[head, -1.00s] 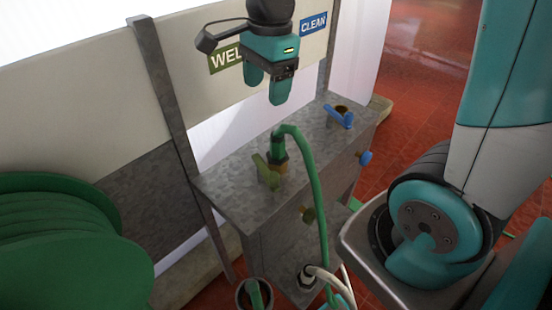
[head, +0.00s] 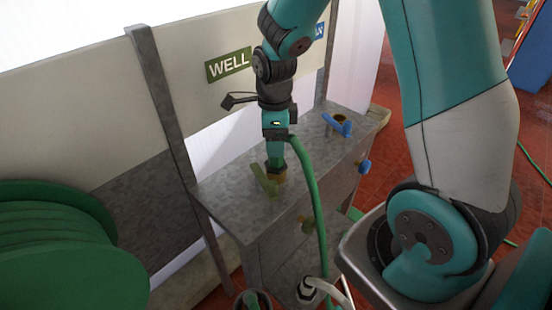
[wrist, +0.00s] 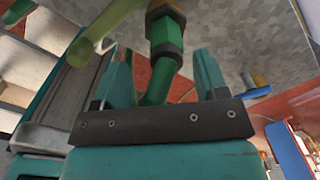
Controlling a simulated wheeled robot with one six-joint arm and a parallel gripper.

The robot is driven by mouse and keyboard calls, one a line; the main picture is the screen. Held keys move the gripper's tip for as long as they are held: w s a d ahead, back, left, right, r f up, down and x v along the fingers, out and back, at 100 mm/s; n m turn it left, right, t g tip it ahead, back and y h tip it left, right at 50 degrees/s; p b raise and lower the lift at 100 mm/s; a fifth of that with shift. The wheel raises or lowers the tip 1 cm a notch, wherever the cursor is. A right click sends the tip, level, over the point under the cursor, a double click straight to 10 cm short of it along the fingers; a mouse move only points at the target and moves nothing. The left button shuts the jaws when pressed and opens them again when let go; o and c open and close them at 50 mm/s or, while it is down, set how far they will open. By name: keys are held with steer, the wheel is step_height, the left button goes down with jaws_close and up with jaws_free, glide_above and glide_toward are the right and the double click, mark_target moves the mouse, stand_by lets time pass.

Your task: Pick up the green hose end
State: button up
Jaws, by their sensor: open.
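The green hose end, with a dark green collar, stands upright at the bench's left valve; it shows in the wrist view (wrist: 165,40). From it the green hose (head: 317,205) arches over and hangs down the bench front. My gripper (head: 275,160) points down over the hose end in the head view and hides most of it. In the wrist view my gripper (wrist: 161,72) is open, with one teal finger on each side of the hose, just behind the collar. Gaps show beside the hose. The yellow-green valve handle (head: 263,180) is close beside the hose end.
The grey metal bench (head: 222,205) carries a blue valve handle (head: 338,125) at the right. A wall with a WELL sign (head: 229,65) is behind. A green hose reel (head: 60,240) stands left. A pale hose end (head: 308,288) is low in front.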

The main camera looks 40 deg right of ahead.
mark_target(276, 161)
steer(key=shift+w+d+f+p, duration=0.15)
steer(key=shift+f+p, duration=0.1)
steer(key=shift+f, duration=1.15)
steer(key=shift+w+f+p, duration=0.1)
steer(key=shift+f+p, duration=0.15)
steer(key=shift+f, duration=1.1)
steer(key=c, duration=1)
steer(key=shift+r, duration=0.1)
